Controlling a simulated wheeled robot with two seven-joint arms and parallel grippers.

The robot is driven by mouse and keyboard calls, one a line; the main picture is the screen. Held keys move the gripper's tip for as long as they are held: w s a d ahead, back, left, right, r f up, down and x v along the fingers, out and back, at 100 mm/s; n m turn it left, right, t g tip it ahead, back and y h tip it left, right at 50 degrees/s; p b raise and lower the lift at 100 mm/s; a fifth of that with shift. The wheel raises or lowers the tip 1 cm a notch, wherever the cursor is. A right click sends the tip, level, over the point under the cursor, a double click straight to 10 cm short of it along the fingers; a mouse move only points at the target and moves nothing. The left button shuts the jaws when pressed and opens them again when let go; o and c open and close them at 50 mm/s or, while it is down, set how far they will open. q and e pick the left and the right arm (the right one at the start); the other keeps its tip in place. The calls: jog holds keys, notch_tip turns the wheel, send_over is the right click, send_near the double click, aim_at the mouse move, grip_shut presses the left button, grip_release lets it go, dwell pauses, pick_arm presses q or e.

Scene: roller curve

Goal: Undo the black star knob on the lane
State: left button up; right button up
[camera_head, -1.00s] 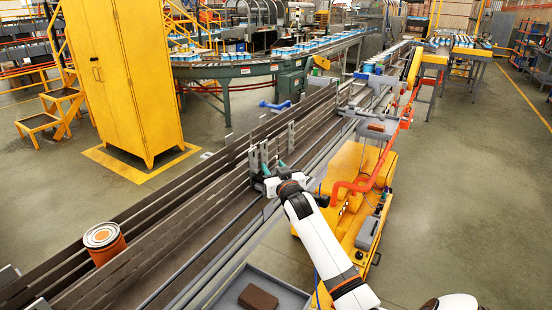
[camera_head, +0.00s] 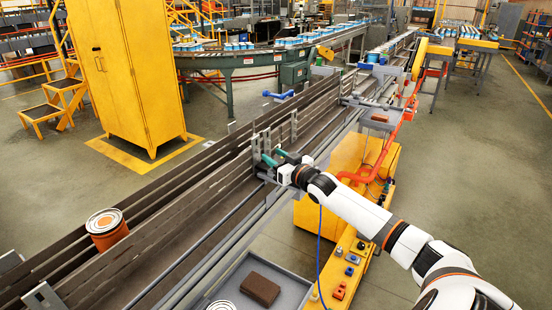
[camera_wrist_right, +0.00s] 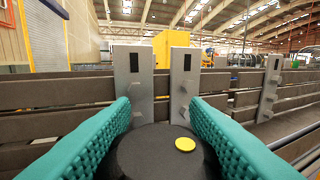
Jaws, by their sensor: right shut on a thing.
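The black star knob (camera_wrist_right: 160,152) fills the lower middle of the right wrist view. It is dark and round with a yellow dot on its face. My right gripper (camera_wrist_right: 162,125) has its two teal ribbed fingers on either side of the knob, shut on it. In the head view my right gripper (camera_head: 268,160) is at the near side of the lane (camera_head: 205,185), by upright grey brackets (camera_head: 262,143). The knob is not clear in the head view. My left gripper is not in view.
An orange can (camera_head: 107,232) with a white-rimmed lid stands in the lane at lower left. A grey tray (camera_head: 290,285) with a brown block (camera_head: 260,289) lies at the front. A yellow machine (camera_head: 325,212) stands right of the lane. A yellow cabinet (camera_head: 125,75) stands behind.

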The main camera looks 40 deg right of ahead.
aim_at(275, 157)
jog(key=shift+f, duration=0.45)
jog(key=o, duration=0.8)
jog(key=shift+o, duration=0.9)
jog(key=shift+w, duration=0.1)
jog(key=shift+r, duration=0.1)
jog(key=shift+r, duration=0.1)
notch_tip(275, 157, up, 9)
jog(key=b, duration=0.3)
jog(key=shift+r+b, duration=0.3)
jog(key=shift+r, duration=0.1)
